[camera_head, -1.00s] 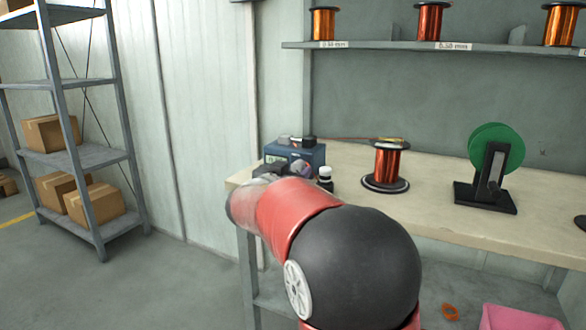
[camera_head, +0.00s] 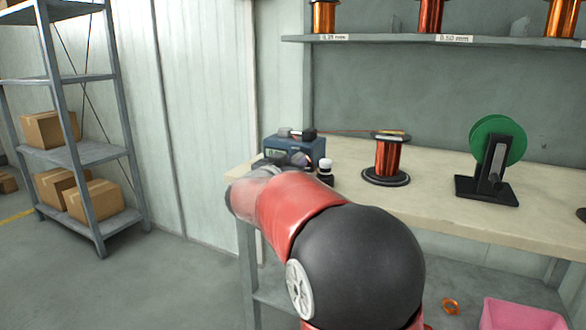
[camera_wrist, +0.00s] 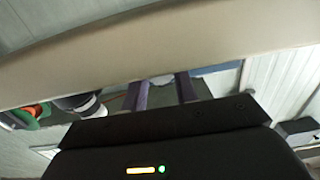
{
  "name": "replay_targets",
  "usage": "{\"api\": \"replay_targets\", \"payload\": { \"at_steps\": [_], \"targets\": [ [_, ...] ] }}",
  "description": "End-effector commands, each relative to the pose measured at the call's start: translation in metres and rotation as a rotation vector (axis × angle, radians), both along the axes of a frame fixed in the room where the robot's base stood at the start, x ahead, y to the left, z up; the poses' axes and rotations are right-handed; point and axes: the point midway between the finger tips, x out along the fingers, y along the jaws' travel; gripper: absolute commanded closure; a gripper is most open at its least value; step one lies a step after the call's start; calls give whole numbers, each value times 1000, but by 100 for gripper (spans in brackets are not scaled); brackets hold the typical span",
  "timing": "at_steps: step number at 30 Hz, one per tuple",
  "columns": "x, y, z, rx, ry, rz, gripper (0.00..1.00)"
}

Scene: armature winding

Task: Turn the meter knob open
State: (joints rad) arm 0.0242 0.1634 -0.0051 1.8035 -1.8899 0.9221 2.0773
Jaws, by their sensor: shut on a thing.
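The meter (camera_head: 303,147) is a blue box with a small display, at the left end of the workbench in the head view. My gripper (camera_head: 296,159) is at the front of the meter, partly hidden behind my own arm. In the wrist view, the two fingers of my gripper (camera_wrist: 163,84) reach up to a pale, small part between their tips, which looks like the meter knob (camera_wrist: 162,79). The gripper is shut on it. The knob's angle is not readable, and the knob cannot be made out in the head view.
A copper wire spool (camera_head: 387,157) and a green reel on a black stand (camera_head: 490,145) are further right on the workbench (camera_head: 440,205). The bench between them is clear.

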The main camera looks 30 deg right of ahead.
Motion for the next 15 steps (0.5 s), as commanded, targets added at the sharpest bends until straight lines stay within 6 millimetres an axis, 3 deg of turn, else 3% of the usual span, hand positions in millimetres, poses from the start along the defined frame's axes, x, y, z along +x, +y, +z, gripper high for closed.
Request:
{"api": "replay_targets", "payload": {
  "at_steps": [15],
  "targets": [
    [1,1,-5,-269,343,1,94]
  ]
}}
